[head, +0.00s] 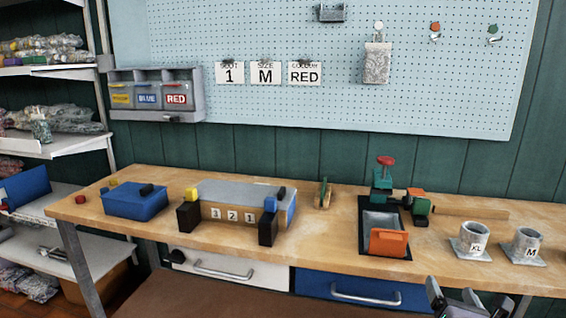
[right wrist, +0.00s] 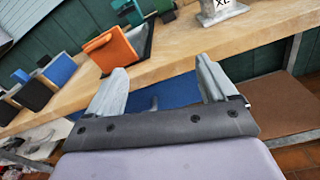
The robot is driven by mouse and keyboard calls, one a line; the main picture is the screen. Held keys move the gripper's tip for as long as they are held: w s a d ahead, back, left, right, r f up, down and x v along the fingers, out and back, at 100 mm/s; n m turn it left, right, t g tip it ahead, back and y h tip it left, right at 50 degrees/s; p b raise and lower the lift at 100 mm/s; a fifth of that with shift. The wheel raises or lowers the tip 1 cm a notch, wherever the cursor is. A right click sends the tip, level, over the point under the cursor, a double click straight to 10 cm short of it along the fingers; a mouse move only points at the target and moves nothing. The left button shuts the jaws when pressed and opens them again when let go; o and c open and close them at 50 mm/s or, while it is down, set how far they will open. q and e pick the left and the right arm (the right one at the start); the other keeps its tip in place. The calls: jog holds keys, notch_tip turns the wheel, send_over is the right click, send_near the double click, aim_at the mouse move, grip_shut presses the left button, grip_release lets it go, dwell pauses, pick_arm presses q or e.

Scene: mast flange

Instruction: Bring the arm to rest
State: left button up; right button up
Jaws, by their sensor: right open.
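My right gripper (head: 452,298) is at the bottom right of the head view, in front of the bench's front edge and below the two grey flanged sockets. In the right wrist view the same gripper (right wrist: 163,88) has its two fingers spread apart with nothing between them. Behind the fingers lie the bench edge and the blue drawer (right wrist: 165,95). My left gripper is not in the head view.
The wooden bench (head: 330,245) carries a blue box (head: 135,203), a fixture numbered 3 2 1 (head: 233,215), a black tray with an orange block (head: 388,242), and sockets marked XL (head: 472,242) and M (head: 525,245). A pegboard (head: 340,110) stands behind. Drawer handles (head: 365,298) protrude in front.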

jog(key=s+a+f+m+g+y, duration=0.3)
jog(key=s+a+f+m, duration=0.6)
jog(key=s+f+m, duration=0.4)
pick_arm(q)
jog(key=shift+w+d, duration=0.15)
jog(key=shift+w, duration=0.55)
pick_arm(e)
jog(key=s+a+f+m+g+y, duration=0.1)
jog(key=s+a+f+m, duration=0.1)
jog(key=s+m, duration=0.5)
jog(key=s+a+f+m+g+y, duration=0.1)
jog(key=s+a+f+m+g, duration=0.1)
jog(key=s+a+m, duration=0.3)
jog(key=s+f+m, duration=0.1)
jog(key=s+m, duration=0.1)
jog(key=m, duration=0.1)
jog(key=shift+s+a+m+g+y, duration=0.2)
jog(key=shift+m+g+y, duration=0.1)
jog(key=shift+y, duration=0.1)
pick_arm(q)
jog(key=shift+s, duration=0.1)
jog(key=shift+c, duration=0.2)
